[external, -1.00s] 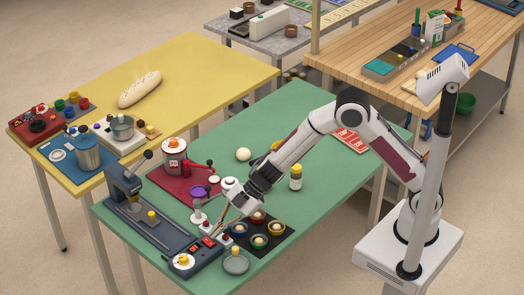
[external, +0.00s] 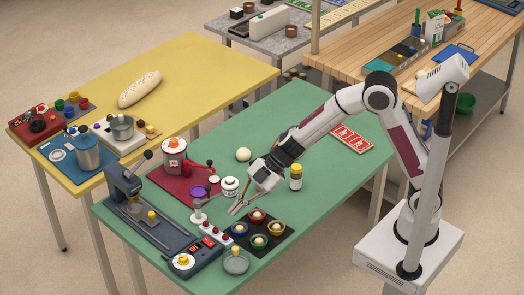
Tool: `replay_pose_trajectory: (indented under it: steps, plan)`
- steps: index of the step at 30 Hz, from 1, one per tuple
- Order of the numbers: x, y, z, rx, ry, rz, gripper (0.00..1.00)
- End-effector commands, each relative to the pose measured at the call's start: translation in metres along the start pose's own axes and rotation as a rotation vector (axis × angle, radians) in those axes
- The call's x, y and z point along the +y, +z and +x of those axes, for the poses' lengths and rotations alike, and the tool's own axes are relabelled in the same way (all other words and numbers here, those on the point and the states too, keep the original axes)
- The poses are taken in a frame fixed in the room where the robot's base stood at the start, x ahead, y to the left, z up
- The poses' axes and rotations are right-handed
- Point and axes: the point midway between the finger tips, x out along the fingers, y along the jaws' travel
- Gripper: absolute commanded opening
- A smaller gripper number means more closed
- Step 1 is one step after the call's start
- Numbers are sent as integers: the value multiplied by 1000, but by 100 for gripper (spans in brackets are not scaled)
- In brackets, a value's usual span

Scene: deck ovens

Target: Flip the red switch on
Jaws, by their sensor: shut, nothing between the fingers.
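Two small red switch-like parts show on the dark slate panel (external: 209,256) at the front of the green table: one red part (external: 208,242) and another red part (external: 194,248) with pale markings. Beside it a white strip (external: 212,231) carries several red knobs. Which one is the red switch, and whether it is on, I cannot tell at this size. My gripper (external: 235,210) is shut and empty, above the table behind and to the right of the white strip, apart from it.
A black mat (external: 282,232) with several coloured cups lies right of the strip. A white jar (external: 229,188) and a small yellow-capped bottle (external: 296,177) stand near my gripper.

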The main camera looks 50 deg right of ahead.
Motion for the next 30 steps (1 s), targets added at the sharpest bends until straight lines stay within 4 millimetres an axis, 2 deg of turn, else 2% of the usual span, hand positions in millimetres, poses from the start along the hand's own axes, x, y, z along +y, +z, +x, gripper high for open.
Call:
replay_pose_trajectory:
  steps: [14,24,30]
  plan:
    - [0,0,-5,0,-1,0,0]
    - [14,2,-6,0,0,1,0]
    - [14,2,-6,0,0,1,0]
